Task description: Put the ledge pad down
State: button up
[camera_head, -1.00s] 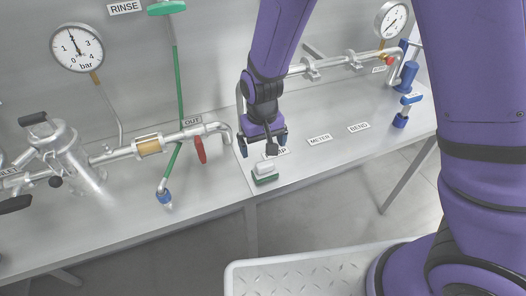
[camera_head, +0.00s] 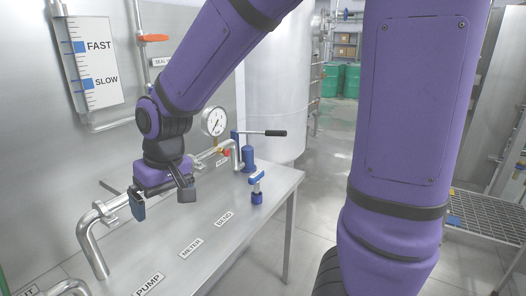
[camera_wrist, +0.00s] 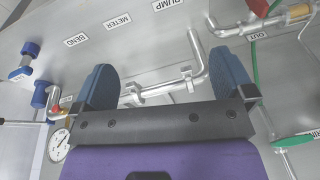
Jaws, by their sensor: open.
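My gripper (camera_head: 162,200) is open and empty, above the back part of the steel bench (camera_head: 205,262) and close to the pipe. In the wrist view both blue fingers of my gripper (camera_wrist: 165,80) stand wide apart, with only the bench and pipe between and beyond them. The ledge pad is in neither current view. In the earlier head view a small white and green pad sits on the bench's front edge by the PUMP label.
A bent steel pipe (camera_head: 92,248) runs along the back of the bench under my gripper. A blue valve (camera_head: 256,190) and a black-handled lever (camera_head: 262,133) stand at the far end. The bench around the METER label (camera_head: 191,248) is clear.

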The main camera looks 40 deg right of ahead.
jog(key=s+d+r+m+t, duration=0.1)
jog(key=s+d+r, duration=0.5)
jog(key=s, duration=0.2)
jog(key=s+d+r+t+h, duration=0.1)
jog(key=s+d+r+t, duration=0.1)
jog(key=s+d+r, duration=0.4)
jog(key=shift+s+d+m+h, duration=0.3)
jog(key=shift+s+d+m, duration=0.1)
jog(key=shift+s, duration=0.65)
